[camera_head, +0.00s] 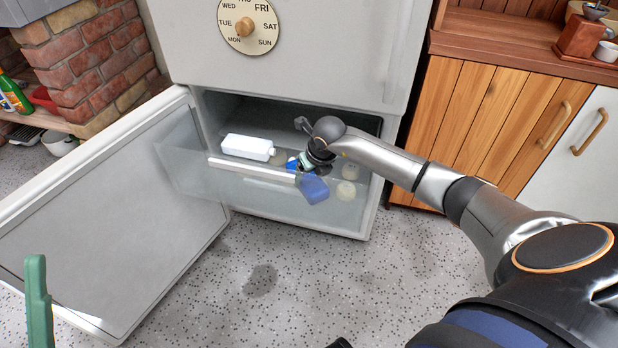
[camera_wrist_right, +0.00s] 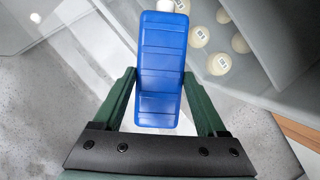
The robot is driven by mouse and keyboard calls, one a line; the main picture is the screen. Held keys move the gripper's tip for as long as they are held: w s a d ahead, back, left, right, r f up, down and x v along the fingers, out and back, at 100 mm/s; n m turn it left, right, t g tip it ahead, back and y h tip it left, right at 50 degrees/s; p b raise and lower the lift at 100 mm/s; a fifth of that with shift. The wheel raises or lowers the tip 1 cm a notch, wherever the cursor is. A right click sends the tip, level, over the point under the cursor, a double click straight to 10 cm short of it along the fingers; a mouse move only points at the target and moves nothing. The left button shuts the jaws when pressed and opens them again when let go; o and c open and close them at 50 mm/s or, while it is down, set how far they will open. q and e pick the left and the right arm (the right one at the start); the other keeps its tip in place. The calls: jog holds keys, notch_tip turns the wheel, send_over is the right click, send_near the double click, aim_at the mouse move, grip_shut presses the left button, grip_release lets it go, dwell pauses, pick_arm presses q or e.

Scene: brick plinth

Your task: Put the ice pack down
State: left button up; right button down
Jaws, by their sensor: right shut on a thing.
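The ice pack is a flat blue block with a white cap. In the right wrist view the ice pack (camera_wrist_right: 160,60) stands lengthwise between the two green fingers of my right gripper (camera_wrist_right: 158,78), which is shut on it. In the head view the ice pack (camera_head: 313,189) shows at the front edge of the open freezer drawer (camera_head: 200,178). My right gripper (camera_head: 308,165) is over the drawer, partly hidden by its own wrist. Only a green finger of my left gripper (camera_head: 37,300) shows at lower left; its opening is not visible.
A white container (camera_head: 247,147) and several pale round jars (camera_head: 346,191) are in the drawer. The open freezer door (camera_head: 110,215) takes up the left side. A wooden cabinet (camera_head: 490,120) stands at right. The speckled floor in front is clear.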

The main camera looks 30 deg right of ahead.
jog(key=shift+r, duration=0.1)
grip_release()
jog(key=p+v, duration=0.5)
jog(key=v, duration=0.7)
